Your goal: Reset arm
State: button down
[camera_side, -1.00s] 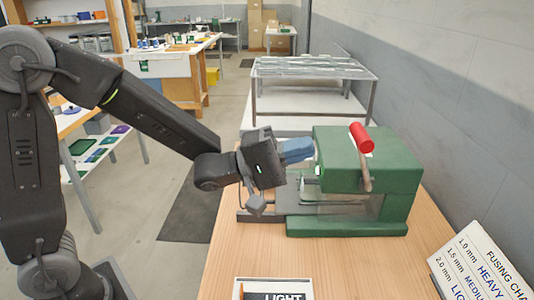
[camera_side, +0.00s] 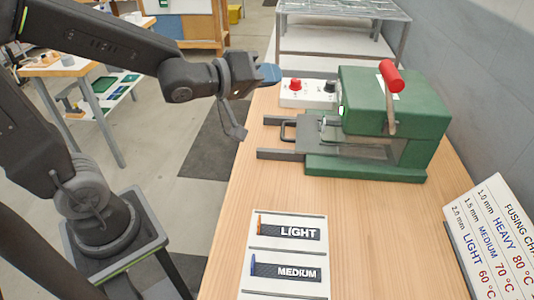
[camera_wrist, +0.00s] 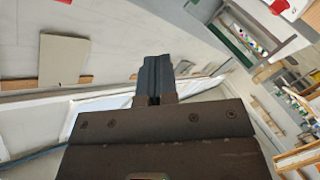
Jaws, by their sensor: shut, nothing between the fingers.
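My gripper (camera_side: 270,73) is shut and empty in the side view, held in the air left of the green press and away from it. Its closed blue-grey fingers (camera_wrist: 154,78) also show in the wrist view, pointing toward the room. The green press (camera_side: 400,110) stands on the wooden bench, with a red-knobbed lever (camera_side: 391,76) raised on top. A dark tray with a handle (camera_side: 287,132) sticks out of its left side.
A control box (camera_side: 308,94) with a red knob and a black knob stands behind the press. A white board (camera_side: 289,245) with LIGHT and MEDIUM strips lies at the front. A fusing chart (camera_side: 490,240) stands at right. The bench's middle (camera_side: 270,190) is clear.

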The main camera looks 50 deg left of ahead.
jog(key=s+f+m+g+y, duration=0.1)
jog(key=s+m+g, duration=0.2)
jog(key=s+g, duration=0.2)
jog(key=s+a+f+m+g+y, duration=0.1)
jog(key=s+m+g, duration=0.3)
jog(key=s, duration=0.8)
jog(key=shift+s+a+f+g+y, duration=0.15)
jog(key=shift+a+f+g+y, duration=0.2)
jog(key=shift+f+g, duration=0.35)
jog(key=c, duration=1.8)
grip_release()
jog(key=shift+d, duration=0.1)
